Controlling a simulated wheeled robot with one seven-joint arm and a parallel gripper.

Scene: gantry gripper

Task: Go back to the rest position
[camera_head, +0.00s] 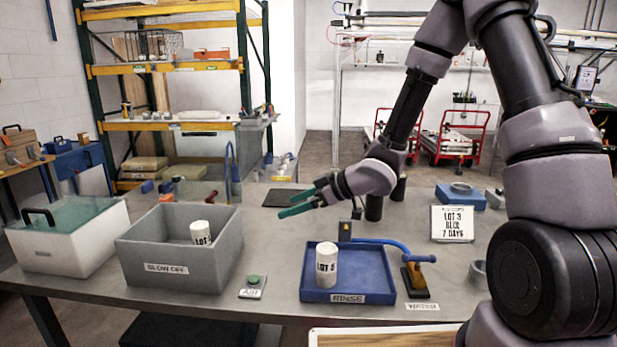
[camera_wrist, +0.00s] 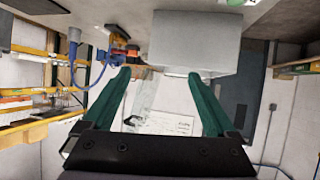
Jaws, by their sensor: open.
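My gripper (camera_head: 300,200) is open and empty, with teal fingers. It points left, in the air above the table behind the blue tray. The fingers also show in the wrist view (camera_wrist: 165,85), spread apart with nothing between them. My arm reaches in from the right. A white cylinder marked LOT (camera_head: 326,265) stands upright in the blue tray (camera_head: 381,284) labelled RINSE. Another white cylinder (camera_head: 201,233) sits in the grey bin (camera_head: 130,258) labelled BLOW OFF.
A white box with a green lid (camera_head: 73,248) stands at the left. A button box (camera_head: 253,287) sits between bin and tray. A blue-handled tool (camera_head: 415,278) and a LOT 3 sign (camera_head: 452,223) are to the right. The table (camera_head: 285,240) is bare behind the tray's left side.

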